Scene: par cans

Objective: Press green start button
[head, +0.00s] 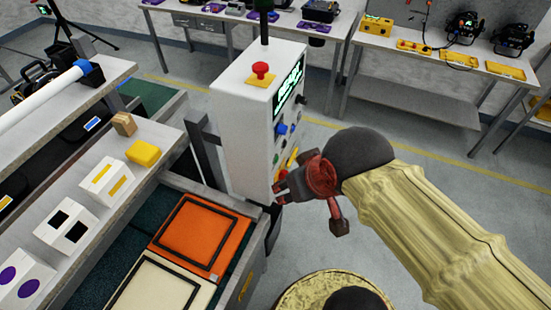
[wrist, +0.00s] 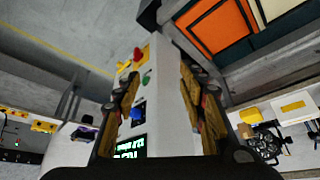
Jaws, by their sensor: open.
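The green button (wrist: 146,78) shows on the panel face in the wrist view, which is turned about upside down. It sits between a blue knob (wrist: 138,114) and red and yellow controls (wrist: 137,54). The panel belongs to a white control cabinet (head: 238,110), whose front I see at a steep angle in the head view. My gripper (head: 308,208) is open and empty beside the lower part of this front. In the wrist view its fingers (wrist: 160,84) are spread on both sides of the panel. I cannot tell whether a finger touches the cabinet.
A red mushroom button (head: 261,70) on a yellow base tops the cabinet. A lit screen (head: 289,85) is high on its front. A conveyor with an orange framed tray (head: 199,236) and a shelf with boxes (head: 66,220) are on the left. Open floor (head: 420,160) lies to the right.

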